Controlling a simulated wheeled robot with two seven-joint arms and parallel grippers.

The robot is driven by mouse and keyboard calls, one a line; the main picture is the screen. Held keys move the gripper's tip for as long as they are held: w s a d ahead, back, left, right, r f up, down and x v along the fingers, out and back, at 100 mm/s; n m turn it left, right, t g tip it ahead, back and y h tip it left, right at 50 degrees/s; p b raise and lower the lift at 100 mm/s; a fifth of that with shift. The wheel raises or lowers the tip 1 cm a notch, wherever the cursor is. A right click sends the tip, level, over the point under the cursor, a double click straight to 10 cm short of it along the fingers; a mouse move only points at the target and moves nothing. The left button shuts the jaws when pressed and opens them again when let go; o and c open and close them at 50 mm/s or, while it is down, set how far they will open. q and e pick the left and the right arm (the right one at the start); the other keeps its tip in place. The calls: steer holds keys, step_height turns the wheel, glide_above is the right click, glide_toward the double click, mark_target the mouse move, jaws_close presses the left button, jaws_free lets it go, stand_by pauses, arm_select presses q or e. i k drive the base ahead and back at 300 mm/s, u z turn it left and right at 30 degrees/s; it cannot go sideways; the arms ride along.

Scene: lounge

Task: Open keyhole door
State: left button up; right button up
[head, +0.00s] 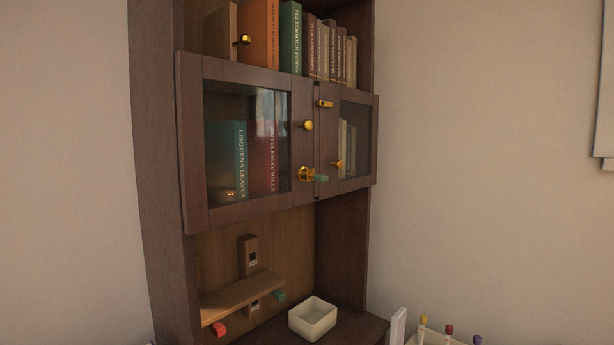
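A dark wooden cabinet has two glass-paned doors side by side. The left door (199,190) and the narrower-looking right door (367,142) both look shut. A gold knob (309,125) sits on the left door's inner edge. Below it is a gold keyhole fitting (305,174) with a small green piece (321,178) sticking out to its right; it may be a key's handle. The right door has a gold latch-like piece (325,104) at its top and a gold knob (337,164) lower down. Neither of my grippers is in view.
Books (258,35) stand on the open top shelf, with more behind the glass. Below the doors are a tilted wooden board (242,297) with coloured ends and a cream box (312,318). Colour-capped tubes (449,330) stand at the lower right. Space before the doors looks clear.

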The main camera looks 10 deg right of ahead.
mark_target(191, 68)
steer(key=z, duration=2.05)
steer(key=k, duration=1.05)
steer(key=u, duration=0.55)
